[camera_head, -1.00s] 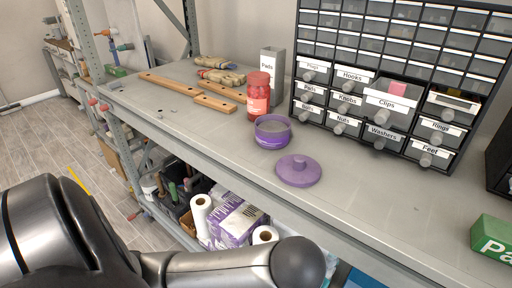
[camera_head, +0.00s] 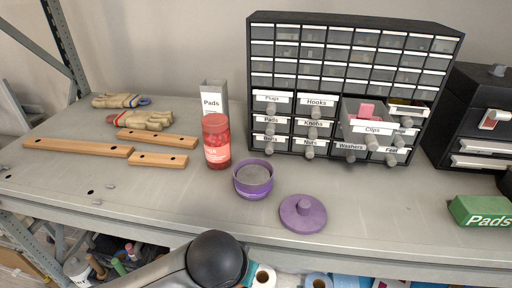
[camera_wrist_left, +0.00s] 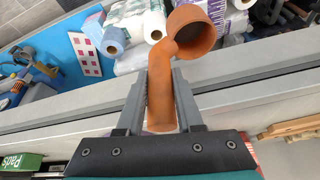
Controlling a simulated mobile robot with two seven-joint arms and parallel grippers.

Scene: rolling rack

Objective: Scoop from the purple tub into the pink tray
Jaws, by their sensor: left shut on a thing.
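The purple tub (camera_head: 254,193) stands open on the bench in the head view, with grey contents inside. Its purple lid (camera_head: 302,214) lies flat beside it to the right. My left gripper (camera_wrist_left: 160,100) shows in the left wrist view, shut on the handle of an orange-brown scoop (camera_wrist_left: 195,32). The scoop's round bowl points away from the gripper and looks empty. A small pink thing (camera_head: 367,109) shows in the pulled-out Clips drawer (camera_head: 372,131); I cannot tell whether it is the pink tray. My right gripper is not in view.
A red-filled jar (camera_head: 216,142) and a grey Pads box (camera_head: 213,98) stand behind the tub. Wooden bars (camera_head: 78,148) and gloves (camera_head: 143,119) lie to the left. The drawer cabinet (camera_head: 345,62) stands at the back; a green Pads box (camera_head: 482,211) is at right.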

